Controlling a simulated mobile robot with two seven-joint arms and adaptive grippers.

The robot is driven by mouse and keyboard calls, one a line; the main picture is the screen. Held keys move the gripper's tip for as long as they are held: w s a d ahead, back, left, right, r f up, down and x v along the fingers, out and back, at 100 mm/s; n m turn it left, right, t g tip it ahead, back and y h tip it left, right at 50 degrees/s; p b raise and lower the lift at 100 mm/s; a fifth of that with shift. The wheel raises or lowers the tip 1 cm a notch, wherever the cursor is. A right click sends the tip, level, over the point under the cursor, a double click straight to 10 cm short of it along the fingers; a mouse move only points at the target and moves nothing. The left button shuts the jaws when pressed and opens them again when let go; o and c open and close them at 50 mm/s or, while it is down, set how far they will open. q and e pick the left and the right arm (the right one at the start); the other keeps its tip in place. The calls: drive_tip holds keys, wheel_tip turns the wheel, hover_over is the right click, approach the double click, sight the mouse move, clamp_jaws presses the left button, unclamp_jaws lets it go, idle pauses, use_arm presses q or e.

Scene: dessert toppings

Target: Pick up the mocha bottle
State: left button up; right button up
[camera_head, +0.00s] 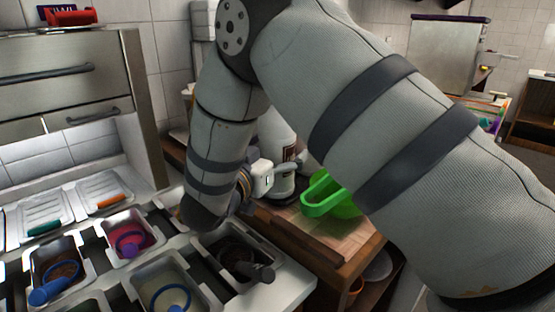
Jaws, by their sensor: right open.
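A white bottle with a dark brown label (276,135) stands upright on the wooden counter, behind my right arm in the head view. It may be the mocha bottle, but its label cannot be read. My right arm comes in from the right, bends at the top and drops to the wrist. My right gripper (291,169) is open and lies across the lower part of the bottle in the picture. Whether the fingers are around the bottle or only in front of it cannot be told. My left gripper is not in view.
A bright green scoop-like container (327,196) stands on the wooden counter (325,241) right of the bottle. Topping bins with ladles, such as the pink one (130,240), fill the steel station at lower left. A steel cabinet (70,78) rises behind them.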

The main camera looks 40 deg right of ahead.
drive_tip(key=shift+w+d, duration=0.1)
drive_tip(key=shift+d, duration=0.1)
drive_tip(key=c, duration=1.2)
drive_tip(key=shift+r, duration=0.15)
drive_tip(key=shift+c, duration=0.2)
drive_tip(key=shift+r, duration=0.1)
